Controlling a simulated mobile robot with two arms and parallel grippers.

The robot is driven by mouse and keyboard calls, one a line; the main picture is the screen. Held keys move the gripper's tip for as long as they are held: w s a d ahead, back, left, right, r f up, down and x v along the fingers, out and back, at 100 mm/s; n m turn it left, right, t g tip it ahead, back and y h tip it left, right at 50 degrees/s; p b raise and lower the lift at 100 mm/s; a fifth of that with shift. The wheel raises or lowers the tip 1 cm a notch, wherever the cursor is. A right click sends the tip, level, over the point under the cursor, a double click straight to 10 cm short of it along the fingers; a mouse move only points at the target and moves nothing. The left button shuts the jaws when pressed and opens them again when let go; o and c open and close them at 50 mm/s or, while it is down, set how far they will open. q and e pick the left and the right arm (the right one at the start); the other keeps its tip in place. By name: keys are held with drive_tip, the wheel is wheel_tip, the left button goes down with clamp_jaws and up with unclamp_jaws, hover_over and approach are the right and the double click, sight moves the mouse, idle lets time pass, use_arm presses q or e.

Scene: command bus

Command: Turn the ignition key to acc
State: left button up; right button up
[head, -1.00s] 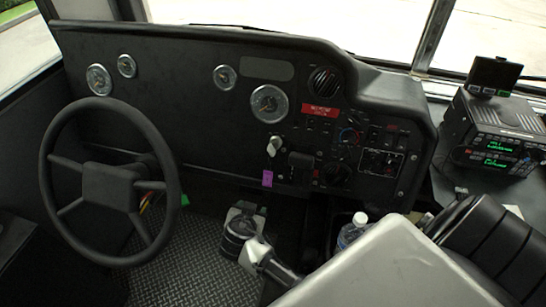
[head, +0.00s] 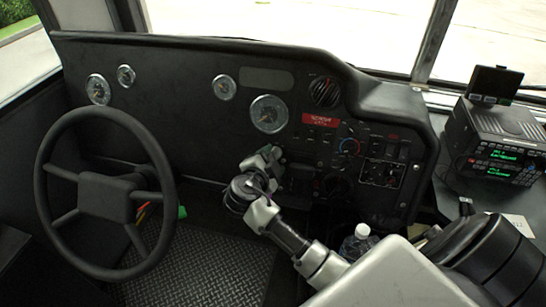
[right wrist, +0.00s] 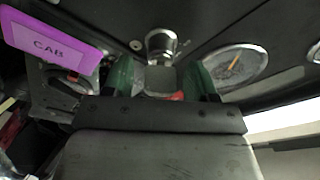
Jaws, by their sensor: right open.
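My right gripper (head: 266,158) is at the dashboard, at the ignition below the large gauge. In the right wrist view the open gripper (right wrist: 162,82) has its two green fingers on either side of the grey ignition key head (right wrist: 160,78). I cannot tell whether either finger touches it. The round metal ignition lock (right wrist: 161,44) shows just beyond the key. A purple tag marked CAB (right wrist: 55,45) hangs to the left. In the head view the gripper hides the key and tag. My left gripper is not in view.
The steering wheel (head: 44,205) stands to the left of my arm. The dashboard (head: 180,120) carries gauges, and switches (head: 375,150) to the right of the ignition. A water bottle (head: 358,243) and a radio (head: 500,145) are farther right.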

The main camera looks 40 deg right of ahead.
drive_tip(key=shift+w+d+f, duration=0.15)
drive_tip(key=shift+w+d, duration=0.25)
drive_tip(key=shift+d, duration=0.15)
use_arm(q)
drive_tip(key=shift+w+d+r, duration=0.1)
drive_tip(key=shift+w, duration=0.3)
use_arm(e)
clamp_jaws()
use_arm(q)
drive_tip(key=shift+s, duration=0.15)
